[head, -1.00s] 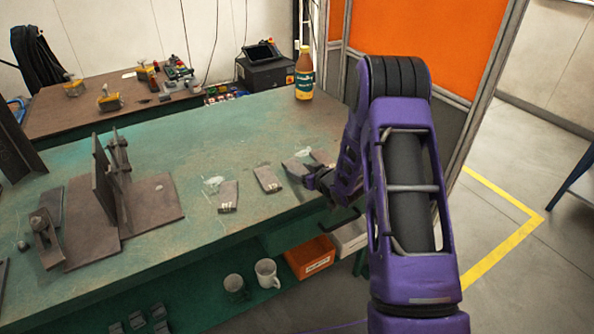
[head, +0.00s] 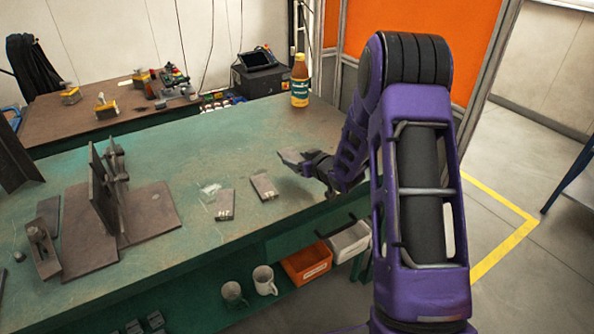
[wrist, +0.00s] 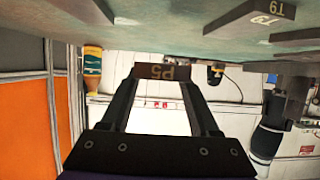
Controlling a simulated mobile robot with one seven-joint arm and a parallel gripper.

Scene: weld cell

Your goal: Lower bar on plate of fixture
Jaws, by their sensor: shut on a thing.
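My gripper (wrist: 160,84) is shut on a dark grey bar (wrist: 163,72) with a mark that looks like P5. In the head view the held bar (head: 291,157) points left from my gripper (head: 312,163), over the bench's right part. The wrist view, which is upside down, shows it apart from the bench top. The fixture is at the left of the bench: a flat base plate (head: 152,213), an upright plate (head: 102,191) and a clamp (head: 117,160) beside it. My gripper is well to the right of it.
Two loose marked bars (head: 225,205) and (head: 263,186) lie on the green bench (head: 225,155) between fixture and gripper. A bottle (head: 300,82) stands at the back right corner. A block with a knob (head: 41,250) is left of the fixture. Mugs (head: 265,281) and bins (head: 307,263) sit below.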

